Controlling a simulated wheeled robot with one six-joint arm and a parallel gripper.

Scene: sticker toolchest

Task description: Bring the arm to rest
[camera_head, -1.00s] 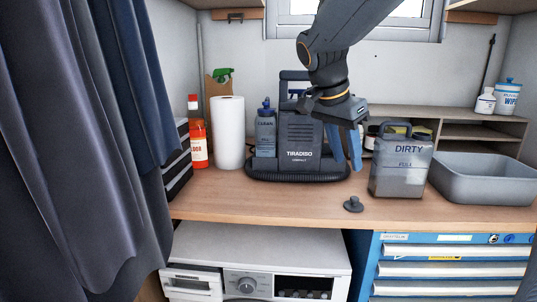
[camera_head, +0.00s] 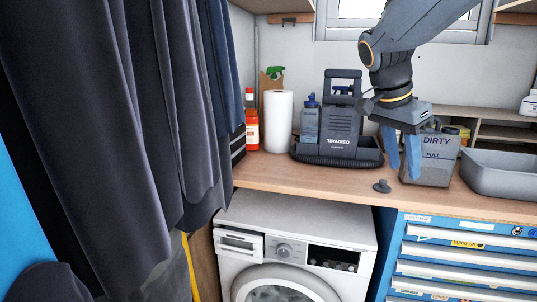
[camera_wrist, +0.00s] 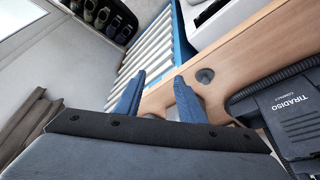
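My gripper (camera_head: 402,153) hangs from my raised arm (camera_head: 405,40) above the wooden worktop (camera_head: 300,181), its two blue fingers pointing down. The fingers stand apart with nothing between them. In the head view they are in front of the grey DIRTY canister (camera_head: 440,150). In the wrist view my gripper (camera_wrist: 160,92) shows the same open gap, with the worktop edge beyond it. A small dark knob-like cap (camera_head: 382,186) lies on the worktop just left of and below the fingers, and it also shows in the wrist view (camera_wrist: 205,75).
A dark TIRADISO machine (camera_head: 341,135) stands behind on the worktop, with a white roll (camera_head: 278,121) and a red bottle (camera_head: 252,130) to its left. A grey basin (camera_head: 500,174) is at right. Below are a washing machine (camera_head: 290,228) and blue drawers (camera_head: 465,250).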

